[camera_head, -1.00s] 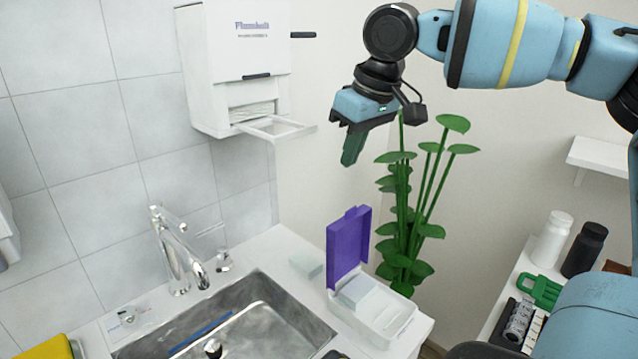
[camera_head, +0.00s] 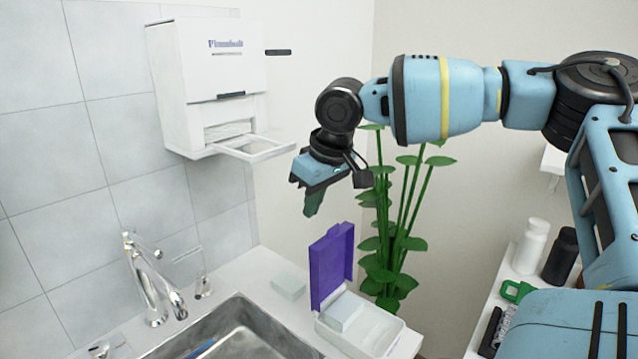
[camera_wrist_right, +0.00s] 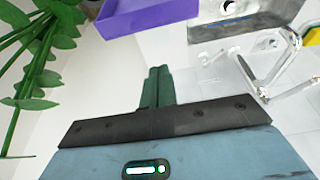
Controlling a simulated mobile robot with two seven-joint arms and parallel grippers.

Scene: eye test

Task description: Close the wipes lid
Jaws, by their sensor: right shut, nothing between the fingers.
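The wipes box is a white open container (camera_head: 384,336) at the right end of the sink counter. Its purple lid (camera_head: 331,266) stands upright, hinged open at the box's left side, and a pale block of wipes (camera_head: 343,312) shows inside. My right gripper (camera_head: 311,211) is shut and empty, pointing down in the air just above the lid's top edge, apart from it as far as I can see. In the right wrist view the shut green fingers (camera_wrist_right: 158,86) point toward the counter, with the purple lid (camera_wrist_right: 150,14) beyond them. My left gripper is not in view.
A metal sink (camera_head: 235,335) with a faucet (camera_head: 150,280) lies left of the box. A pale block (camera_head: 288,286) sits behind the sink. A paper towel dispenser (camera_head: 210,85) hangs on the wall. A leafy plant (camera_head: 395,245) stands close behind the box.

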